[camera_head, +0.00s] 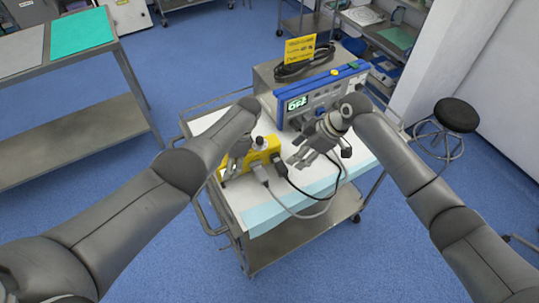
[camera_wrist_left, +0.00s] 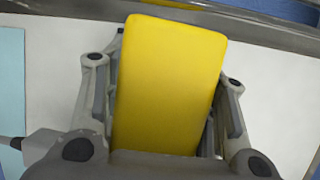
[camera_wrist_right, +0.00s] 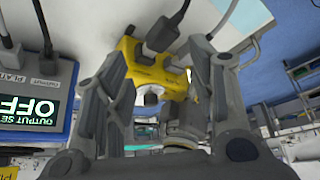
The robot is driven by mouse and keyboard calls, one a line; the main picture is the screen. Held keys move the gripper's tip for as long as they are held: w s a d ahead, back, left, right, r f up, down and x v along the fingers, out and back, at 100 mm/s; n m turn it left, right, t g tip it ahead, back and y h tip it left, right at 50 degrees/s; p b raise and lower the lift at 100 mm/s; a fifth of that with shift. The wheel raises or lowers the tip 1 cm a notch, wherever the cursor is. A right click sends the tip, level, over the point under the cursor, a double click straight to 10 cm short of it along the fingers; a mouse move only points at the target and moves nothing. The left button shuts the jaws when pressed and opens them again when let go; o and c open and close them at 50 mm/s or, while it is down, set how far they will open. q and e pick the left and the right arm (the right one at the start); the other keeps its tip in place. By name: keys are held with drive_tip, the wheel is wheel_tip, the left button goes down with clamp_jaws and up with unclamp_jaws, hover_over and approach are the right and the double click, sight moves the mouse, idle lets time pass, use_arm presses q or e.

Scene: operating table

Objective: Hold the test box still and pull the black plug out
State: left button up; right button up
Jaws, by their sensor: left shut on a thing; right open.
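The yellow test box (camera_head: 264,147) lies on the cart's left part. My left gripper (camera_head: 238,158) is shut on it. In the left wrist view the box (camera_wrist_left: 168,85) stands between the two fingers. The black plug (camera_head: 281,169) sits at the box's right side, with a black cable running off it. In the right wrist view the plug (camera_wrist_right: 160,36) meets the yellow box. A grey plug (camera_head: 261,174) with a grey cable is beside it. My right gripper (camera_head: 303,158) is open and empty, to the right of the black plug and apart from it.
A blue-framed device (camera_head: 318,95) with a lit display stands behind on the cart (camera_head: 230,207). A coiled black cable and a yellow sign (camera_head: 300,53) are on top. Pale blue cloth (camera_head: 265,215) covers the front edge. A black stool (camera_head: 455,114) stands at right.

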sight(281, 165)
drive_tip(key=s+a+r+m+t+h, duration=0.3)
drive_tip(key=m, duration=0.7)
drive_tip(key=x, duration=1.2)
drive_tip(key=shift+s+d+f, duration=0.15)
drive_tip(key=shift+s+f, duration=0.05)
drive_tip(key=shift+s, duration=0.1)
clamp_jaws()
drive_tip(key=shift+r+g, duration=0.15)
drive_tip(key=shift+g, duration=0.15)
